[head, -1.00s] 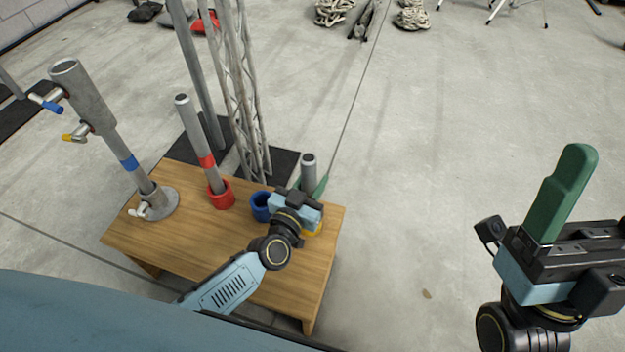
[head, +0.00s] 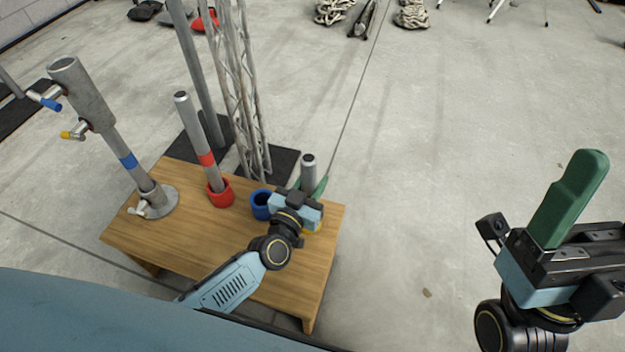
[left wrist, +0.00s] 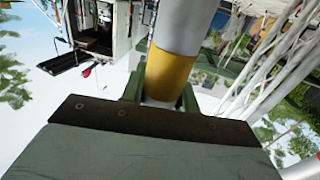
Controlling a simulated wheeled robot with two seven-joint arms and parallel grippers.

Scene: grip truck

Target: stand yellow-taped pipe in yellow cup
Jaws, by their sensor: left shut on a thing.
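The grey yellow-taped pipe (head: 308,173) stands about upright at the table's right end. In the left wrist view its yellow tape (left wrist: 168,76) shows between the green fingers. My left gripper (head: 311,190) is shut on the pipe around the tape. A sliver of the yellow cup (head: 313,231) shows just below the gripper body, which covers most of it. The pipe's lower end is hidden, so I cannot tell whether it is inside the cup. My right gripper (head: 570,198) is off to the right over the floor, side-on, with no object visible in it.
On the wooden table (head: 215,243), a blue cup (head: 261,211) stands just left of my left gripper. A red-taped pipe (head: 205,155) leans in a red cup (head: 221,198). A blue-taped stand (head: 122,150) is at the left. Lattice trusses (head: 240,100) rise behind the table.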

